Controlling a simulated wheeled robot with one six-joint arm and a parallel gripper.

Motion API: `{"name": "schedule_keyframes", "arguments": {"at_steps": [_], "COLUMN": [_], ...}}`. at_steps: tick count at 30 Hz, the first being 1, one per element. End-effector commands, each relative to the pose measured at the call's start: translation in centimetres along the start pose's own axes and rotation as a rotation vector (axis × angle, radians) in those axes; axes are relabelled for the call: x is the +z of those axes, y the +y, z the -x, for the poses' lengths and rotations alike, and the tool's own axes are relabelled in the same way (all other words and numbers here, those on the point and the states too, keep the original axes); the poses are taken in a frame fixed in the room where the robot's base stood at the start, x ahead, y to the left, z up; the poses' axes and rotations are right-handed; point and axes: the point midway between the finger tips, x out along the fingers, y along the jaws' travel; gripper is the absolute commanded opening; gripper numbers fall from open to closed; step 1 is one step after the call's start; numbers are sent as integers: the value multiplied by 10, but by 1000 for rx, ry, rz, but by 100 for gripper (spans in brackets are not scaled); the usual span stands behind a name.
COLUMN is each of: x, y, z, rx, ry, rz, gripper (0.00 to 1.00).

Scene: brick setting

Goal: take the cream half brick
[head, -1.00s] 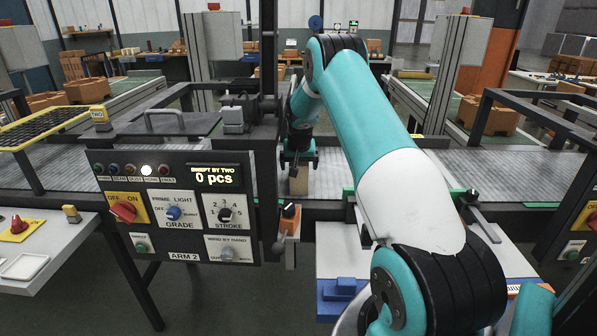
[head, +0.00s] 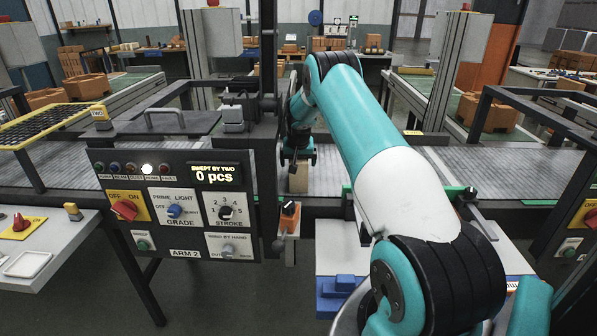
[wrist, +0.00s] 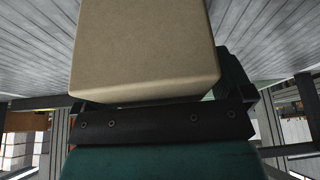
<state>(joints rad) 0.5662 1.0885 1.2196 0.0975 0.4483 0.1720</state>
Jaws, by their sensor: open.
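My gripper (head: 298,160) is right at the brick's top in the head view, pointing down. In the wrist view a dark bar of my gripper (wrist: 165,124) lies along the brick's near edge. My jaws are open; the brick hides the far jaw, and I cannot tell whether either touches it.
The control panel (head: 175,205), with knobs and a "0 pcs" display, stands left of the brick. A dark post (head: 268,100) rises close beside my gripper. An orange-topped lever (head: 289,215) is in front.

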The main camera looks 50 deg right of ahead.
Motion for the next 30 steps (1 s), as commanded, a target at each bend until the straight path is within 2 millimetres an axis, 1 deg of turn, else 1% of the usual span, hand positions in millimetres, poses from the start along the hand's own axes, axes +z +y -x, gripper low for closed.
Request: {"name": "schedule_keyframes", "arguments": {"at_steps": [12,13,14,15,17,18,20,21,22,23,30], "x": [1,1,1,1,1,1,1,1,1,-1,-1], "y": [0,0,0,0,0,0,0,0,0,0,0], "z": [-2,-2,-2,-2,-2,-2,-2,-2,-2,-1,0], "rx": [0,0,0,0,0,0,0,0,0,-1,0], "ry": [0,0,0,0,0,0,0,0,0,3,3], "rz": [0,0,0,0,0,0,0,0,0,0,0], "gripper": [98,93,86,77,63,54,40,31,24,23,23]}}
